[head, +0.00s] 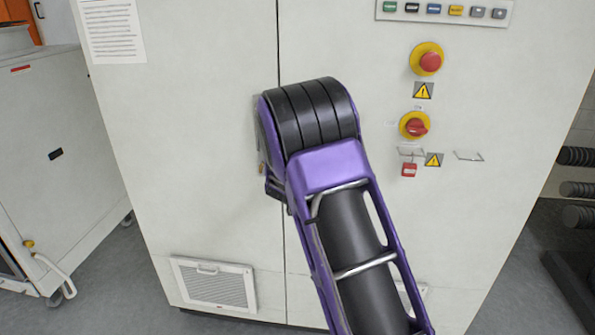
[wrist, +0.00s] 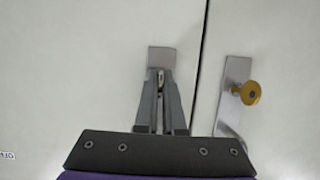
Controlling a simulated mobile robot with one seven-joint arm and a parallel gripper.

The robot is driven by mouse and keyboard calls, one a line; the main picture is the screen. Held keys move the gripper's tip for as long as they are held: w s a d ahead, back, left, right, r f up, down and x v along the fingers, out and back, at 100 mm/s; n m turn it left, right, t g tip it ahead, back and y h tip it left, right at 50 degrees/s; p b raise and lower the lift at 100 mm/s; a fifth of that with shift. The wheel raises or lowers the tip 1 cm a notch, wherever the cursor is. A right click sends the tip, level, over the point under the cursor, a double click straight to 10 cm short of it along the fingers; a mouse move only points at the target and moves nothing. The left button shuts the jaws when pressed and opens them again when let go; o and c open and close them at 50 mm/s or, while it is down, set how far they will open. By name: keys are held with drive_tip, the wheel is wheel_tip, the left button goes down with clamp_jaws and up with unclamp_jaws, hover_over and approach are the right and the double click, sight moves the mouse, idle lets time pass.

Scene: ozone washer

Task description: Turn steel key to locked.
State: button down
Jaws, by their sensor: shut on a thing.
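In the wrist view my gripper (wrist: 160,82) is in front of a small steel plate (wrist: 161,55) on the cabinet door, left of the door seam. Its two narrow fingers are shut on the steel key (wrist: 160,75). Only a small grey piece of the key shows between the fingertips, so its angle cannot be told. In the head view my arm covers the gripper and the key.
Right of the seam, a brass round knob (wrist: 250,92) stands out from a longer steel plate (wrist: 234,85), close to my fingers. A white cart (head: 55,190) stands at left.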

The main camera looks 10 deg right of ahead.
drive_tip(key=c, duration=1)
unclamp_jaws()
drive_tip(key=shift+s, duration=0.1)
drive_tip(key=v, duration=1.7)
drive_tip(key=shift+s+a+r, duration=0.1)
